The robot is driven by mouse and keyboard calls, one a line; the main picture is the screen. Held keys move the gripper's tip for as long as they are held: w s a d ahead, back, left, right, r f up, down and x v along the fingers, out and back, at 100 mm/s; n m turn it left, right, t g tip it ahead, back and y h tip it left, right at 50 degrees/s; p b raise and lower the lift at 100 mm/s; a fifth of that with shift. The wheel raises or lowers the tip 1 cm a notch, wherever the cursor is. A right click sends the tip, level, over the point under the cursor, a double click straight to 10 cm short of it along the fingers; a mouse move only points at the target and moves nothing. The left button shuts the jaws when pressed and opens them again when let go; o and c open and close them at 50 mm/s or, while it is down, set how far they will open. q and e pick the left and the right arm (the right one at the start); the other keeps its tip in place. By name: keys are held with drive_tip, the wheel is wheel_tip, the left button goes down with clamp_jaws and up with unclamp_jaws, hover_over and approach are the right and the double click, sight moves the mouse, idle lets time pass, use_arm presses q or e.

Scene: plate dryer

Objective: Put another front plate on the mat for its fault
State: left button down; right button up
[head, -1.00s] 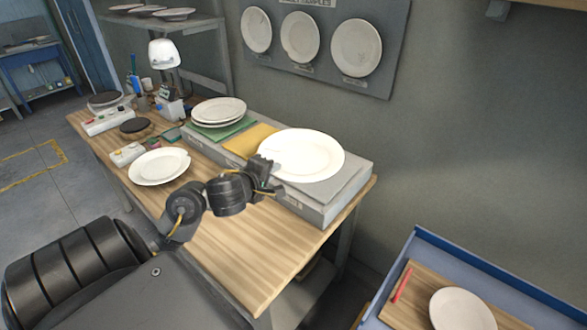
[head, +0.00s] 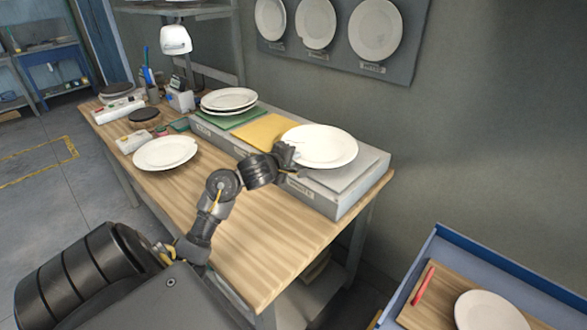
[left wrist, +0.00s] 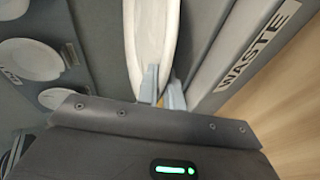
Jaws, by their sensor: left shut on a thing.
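My left gripper (head: 287,157) is shut on the near-left rim of a white plate (head: 322,146). The plate is over the grey mat (head: 345,177) at the right end of the grey stand; I cannot tell whether it touches. In the left wrist view the plate (left wrist: 153,40) shows nearly edge-on between the fingertips (left wrist: 162,88), beside a "WASTE" label (left wrist: 258,45). The yellow mat (head: 262,131) is bare. White plates (head: 228,99) are stacked on the green mat (head: 236,121). Another white plate (head: 165,153), its right rim uneven, lies on the table. My right gripper is out of view.
A wall board (head: 413,60) with three sample plates hangs behind the stand. A lamp (head: 175,40) and small tools stand at the table's far left. At lower right a blue-edged bench (head: 470,245) holds a plate (head: 488,312) and a red pen (head: 423,285). The wooden tabletop's front is clear.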

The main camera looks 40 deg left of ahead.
use_arm(q)
wheel_tip(320, 180, down, 2)
drive_tip(key=shift+r, duration=0.15)
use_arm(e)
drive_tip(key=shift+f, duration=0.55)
use_arm(q)
drive_tip(key=c, duration=1.8)
unclamp_jaws()
drive_tip(key=shift+s, duration=0.1)
